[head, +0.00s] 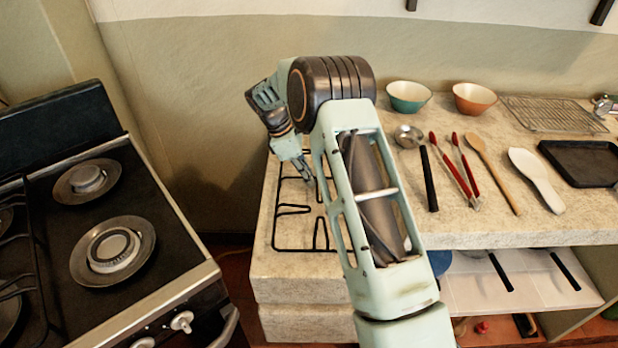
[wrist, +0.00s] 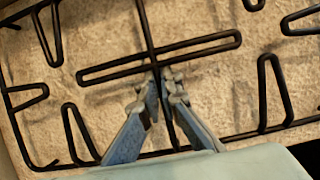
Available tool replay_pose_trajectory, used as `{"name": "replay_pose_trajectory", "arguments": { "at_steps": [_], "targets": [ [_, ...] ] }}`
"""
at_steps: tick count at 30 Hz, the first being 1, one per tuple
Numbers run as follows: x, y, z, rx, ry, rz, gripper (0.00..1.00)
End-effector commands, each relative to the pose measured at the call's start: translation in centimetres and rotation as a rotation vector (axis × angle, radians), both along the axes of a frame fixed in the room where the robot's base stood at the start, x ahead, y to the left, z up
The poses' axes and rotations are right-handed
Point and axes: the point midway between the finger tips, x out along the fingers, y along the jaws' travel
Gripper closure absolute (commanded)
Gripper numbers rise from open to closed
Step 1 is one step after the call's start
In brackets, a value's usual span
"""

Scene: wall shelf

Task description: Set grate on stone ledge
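The grate (head: 305,250) is a black wire frame with inward prongs. It lies over the left part of the pale stone ledge (head: 300,288), seemingly flat on it. My arm hides its right part in the head view. My gripper (head: 308,179) reaches down at the grate's middle. In the wrist view, the gripper's fingertips (wrist: 164,78) sit close together on either side of a thin central bar of the grate (wrist: 145,25) and look closed on it. Speckled stone shows beneath the bars.
A black stove (head: 130,285) stands at the left, across a gap, with burners and another grate (head: 35,240). On the ledge to the right are a teal bowl (head: 408,96), an orange bowl (head: 474,98), several utensils, a wire rack (head: 550,113) and a black tray (head: 585,162).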

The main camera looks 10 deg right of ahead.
Motion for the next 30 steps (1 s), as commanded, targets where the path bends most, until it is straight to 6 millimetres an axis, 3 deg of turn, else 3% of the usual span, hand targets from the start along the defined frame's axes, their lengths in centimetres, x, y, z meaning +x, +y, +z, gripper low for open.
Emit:
{"name": "replay_pose_trajectory", "arguments": {
  "at_steps": [1, 6, 17, 30],
  "targets": [
    [0.1, 0.0, 0.0, -0.001, -0.002, 0.0, 1.0],
    [0.0, 0.0, -0.1, 0.0, 0.001, 0.0, 0.78],
    [0.1, 0.2, 0.5, 0.0, -0.001, 0.0, 0.78],
    [0.7, 3.5, 8.5, 0.001, -0.002, 0.002, 0.78]
  ]
}}
